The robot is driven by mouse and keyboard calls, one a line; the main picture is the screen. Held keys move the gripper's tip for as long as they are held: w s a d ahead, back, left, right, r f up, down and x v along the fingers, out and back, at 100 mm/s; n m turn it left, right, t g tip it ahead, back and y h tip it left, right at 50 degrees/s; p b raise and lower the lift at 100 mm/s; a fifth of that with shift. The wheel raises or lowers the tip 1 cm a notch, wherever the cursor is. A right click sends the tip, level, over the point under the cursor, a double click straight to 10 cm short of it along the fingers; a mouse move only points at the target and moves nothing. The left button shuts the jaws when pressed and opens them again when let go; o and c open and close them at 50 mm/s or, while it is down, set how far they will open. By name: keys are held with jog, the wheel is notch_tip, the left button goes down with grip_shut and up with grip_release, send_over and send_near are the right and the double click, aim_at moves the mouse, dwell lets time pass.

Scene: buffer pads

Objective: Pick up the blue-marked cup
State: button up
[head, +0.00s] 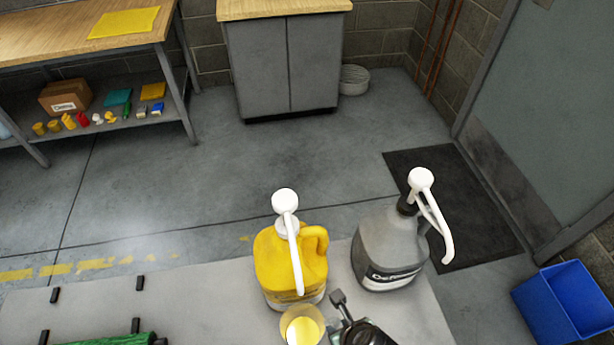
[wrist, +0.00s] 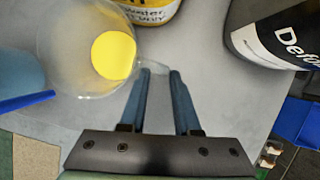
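A clear cup with a yellow disc of colour inside (wrist: 78,68) stands left of my fingertips in the wrist view. It also shows at the bottom of the head view (head: 302,326). At the left edge of the wrist view is a bluish, cup-like thing with a dark blue band (wrist: 18,85), mostly cut off. It may be the blue-marked cup; I cannot make it out in the head view. My gripper (wrist: 160,73) has a gap between its fingers and appears empty, apart from both cups. In the head view, my gripper (head: 342,308) is right of the yellow cup.
A yellow pump jug (head: 280,262) and a grey pump jug (head: 378,250) stand on the grey table (head: 220,300) just beyond my gripper. A green thing (head: 110,340) and several black pegs are at the table's left. A blue bin (head: 560,300) stands at right.

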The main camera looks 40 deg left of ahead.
aim_at(338, 326)
jog(key=b+x, duration=0.1)
jog(key=x, duration=0.3)
jog(key=shift+w+f, duration=0.2)
jog(key=shift+f, duration=0.2)
grip_shut()
dwell(1.0)
